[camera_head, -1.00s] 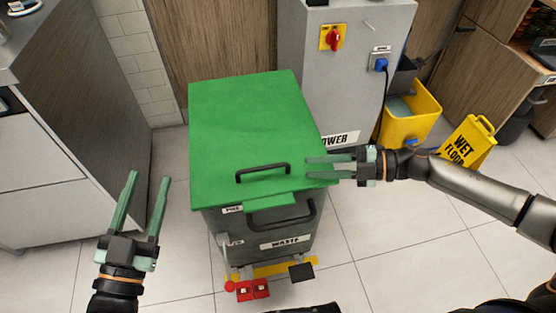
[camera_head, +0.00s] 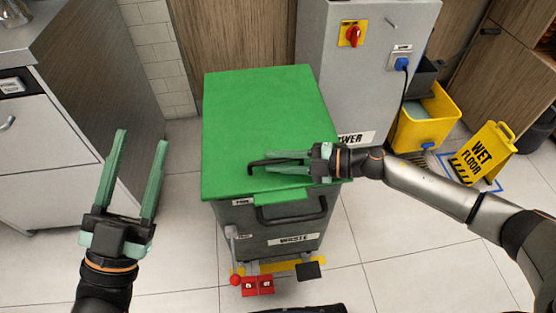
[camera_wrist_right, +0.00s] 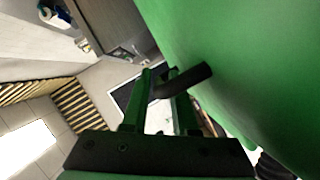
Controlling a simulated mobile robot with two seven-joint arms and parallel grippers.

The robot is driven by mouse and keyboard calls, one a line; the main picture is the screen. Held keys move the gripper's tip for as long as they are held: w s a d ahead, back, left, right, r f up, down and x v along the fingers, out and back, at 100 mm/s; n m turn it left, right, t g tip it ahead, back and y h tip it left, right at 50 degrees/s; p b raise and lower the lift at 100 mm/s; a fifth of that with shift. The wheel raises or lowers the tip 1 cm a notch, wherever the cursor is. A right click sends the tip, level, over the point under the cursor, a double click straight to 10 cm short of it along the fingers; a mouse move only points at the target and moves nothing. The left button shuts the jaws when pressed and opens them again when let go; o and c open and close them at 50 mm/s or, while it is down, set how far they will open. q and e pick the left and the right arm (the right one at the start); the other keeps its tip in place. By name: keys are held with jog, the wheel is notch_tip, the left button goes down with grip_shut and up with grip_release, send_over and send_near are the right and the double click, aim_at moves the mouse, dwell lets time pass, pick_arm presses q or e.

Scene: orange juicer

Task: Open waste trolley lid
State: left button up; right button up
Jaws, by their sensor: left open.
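The waste trolley (camera_head: 270,238) stands in the middle of the head view with its green lid (camera_head: 262,115) closed. A black handle (camera_head: 256,163) sits on the lid near its front edge; part of it is hidden by my right gripper. My right gripper (camera_head: 283,162) reaches in from the right at the handle, fingers apart. In the right wrist view, the fingers (camera_wrist_right: 158,90) show a gap and the handle (camera_wrist_right: 190,80) crosses at their tips; I cannot tell whether they touch. My left gripper (camera_head: 143,145) is open and empty, left of the trolley.
A grey power cabinet (camera_head: 345,90) stands behind the trolley. A yellow bucket (camera_head: 425,120) and wet floor sign (camera_head: 480,155) stand to the right. A steel counter (camera_head: 90,70) is at the left.

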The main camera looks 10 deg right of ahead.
grip_shut()
dwell(1.4)
